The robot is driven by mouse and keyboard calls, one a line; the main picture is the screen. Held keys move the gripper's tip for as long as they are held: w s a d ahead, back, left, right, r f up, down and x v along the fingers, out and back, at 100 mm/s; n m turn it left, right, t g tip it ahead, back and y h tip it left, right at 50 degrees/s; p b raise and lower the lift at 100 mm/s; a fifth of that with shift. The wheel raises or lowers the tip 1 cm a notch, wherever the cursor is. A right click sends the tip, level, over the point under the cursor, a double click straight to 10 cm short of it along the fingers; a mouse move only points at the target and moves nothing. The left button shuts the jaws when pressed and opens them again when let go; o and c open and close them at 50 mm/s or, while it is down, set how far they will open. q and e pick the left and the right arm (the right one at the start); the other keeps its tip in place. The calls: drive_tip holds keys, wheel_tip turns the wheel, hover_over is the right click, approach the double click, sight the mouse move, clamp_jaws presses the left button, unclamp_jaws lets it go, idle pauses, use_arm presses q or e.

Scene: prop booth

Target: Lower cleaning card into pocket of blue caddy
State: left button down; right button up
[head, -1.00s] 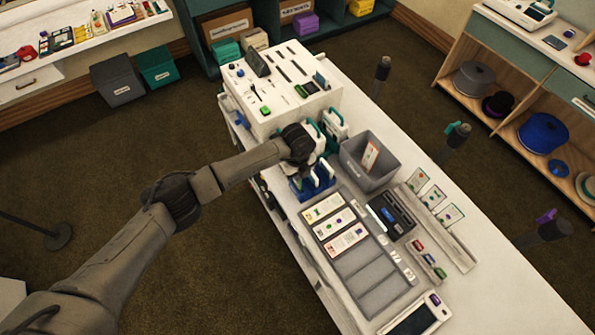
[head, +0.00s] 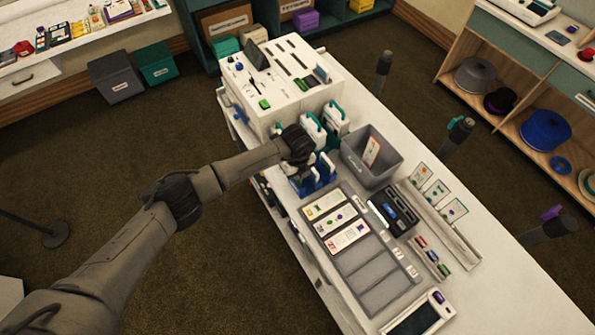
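The blue caddy (head: 323,181) stands on the white table, just left of the grey bin. My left gripper (head: 303,160) is over the caddy's back left part, seen from above and behind. My own wrist hides its fingertips, so I cannot tell whether it is open or shut. I cannot make out the cleaning card; anything in the fingers or in the caddy's pockets is mostly hidden. White pieces show beside the wrist at the caddy. My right gripper is not in view.
A grey bin (head: 352,161) with a card in it stands right of the caddy. White and teal holders (head: 334,119) stand behind. A grey tray (head: 372,276) with several cards lies in front. A white slotted box (head: 268,102) fills the table's far end.

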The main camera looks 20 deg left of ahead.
use_arm(q)
drive_tip(key=shift+f, duration=0.3)
drive_tip(key=c, duration=1.2)
unclamp_jaws()
wheel_tip(320, 180, up, 14)
drive_tip(key=shift+f+b, duration=0.1)
drive_tip(key=shift+b, duration=0.25)
idle(0.3)
